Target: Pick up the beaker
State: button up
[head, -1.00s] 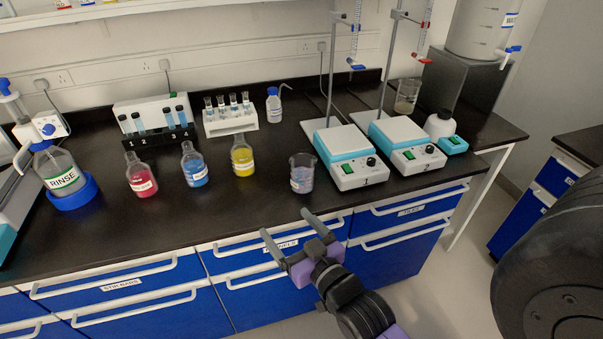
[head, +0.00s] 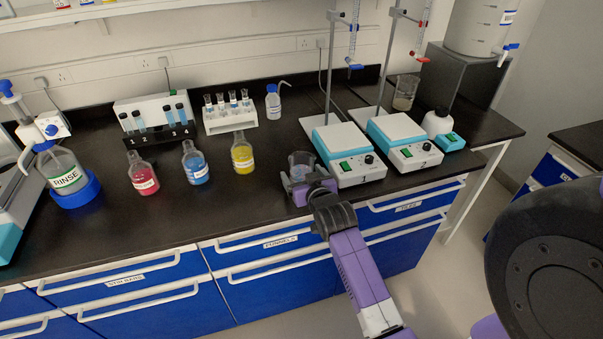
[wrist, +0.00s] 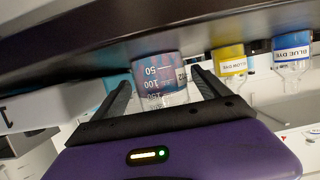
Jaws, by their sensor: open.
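A clear glass beaker (head: 302,160) stands on the black bench top, just left of the nearer hot plate. My gripper (head: 304,180) is at the bench's front edge, in front of the beaker and hiding its lower part. In the wrist view, which looks upside down, the beaker (wrist: 160,80) with white volume marks shows between the two dark, spread fingers of my gripper (wrist: 160,92). The fingers are open, one on each side of it. I cannot tell whether either finger touches the glass.
Two hot plates (head: 347,160) (head: 403,140) with stands are right of the beaker. Yellow (head: 242,157), blue (head: 195,168) and red (head: 143,178) dye bottles stand to its left. A second beaker (head: 405,92) is at the back right. Bare bench (head: 267,185) lies between yellow bottle and beaker.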

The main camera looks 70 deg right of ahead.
jog(key=shift+x, duration=1.75)
jog(key=c, duration=1.7)
jog(key=shift+c, duration=0.2)
jog(key=shift+r, duration=0.1)
notch_tip(320, 180, up, 20)
